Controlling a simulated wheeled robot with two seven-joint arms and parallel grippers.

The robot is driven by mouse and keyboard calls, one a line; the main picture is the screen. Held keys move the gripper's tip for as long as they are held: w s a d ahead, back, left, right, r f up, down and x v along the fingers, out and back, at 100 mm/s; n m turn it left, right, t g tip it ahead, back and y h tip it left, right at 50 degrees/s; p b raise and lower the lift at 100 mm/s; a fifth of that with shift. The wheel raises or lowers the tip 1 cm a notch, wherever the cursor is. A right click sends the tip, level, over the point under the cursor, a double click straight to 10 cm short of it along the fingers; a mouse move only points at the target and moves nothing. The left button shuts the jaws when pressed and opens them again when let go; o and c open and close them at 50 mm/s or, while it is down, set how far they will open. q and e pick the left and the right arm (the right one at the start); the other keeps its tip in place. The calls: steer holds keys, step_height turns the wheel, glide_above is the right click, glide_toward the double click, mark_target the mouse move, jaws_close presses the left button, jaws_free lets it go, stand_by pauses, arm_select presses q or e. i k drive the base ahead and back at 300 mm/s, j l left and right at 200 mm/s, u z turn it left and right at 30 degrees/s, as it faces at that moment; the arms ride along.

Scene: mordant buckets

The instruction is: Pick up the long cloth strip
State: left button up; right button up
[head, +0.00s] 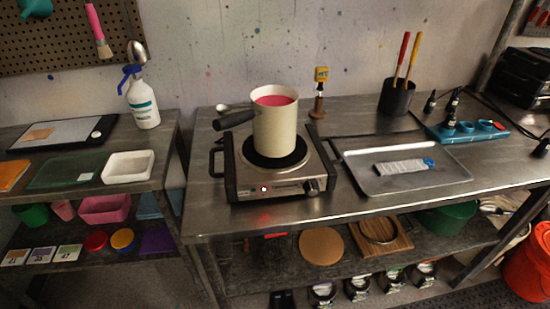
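A pale, textured strip (400,167) with a blue end lies on a shallow metal tray (445,179) on the right part of the steel bench; it looks like the cloth strip, but its material is hard to tell. Its length runs left to right, with the blue end at the right. It lies flat and nothing covers it. Neither of my grippers shows in the head view.
Left of the tray, a cream pot (274,132) with pink contents stands on a hot plate (250,188). Behind are a black cup of brushes (396,98) and a blue rack (470,133) with cables. The bench front edge (400,203) is clear.

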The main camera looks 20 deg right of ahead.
mark_target(391, 168)
steer(key=z, duration=1.75)
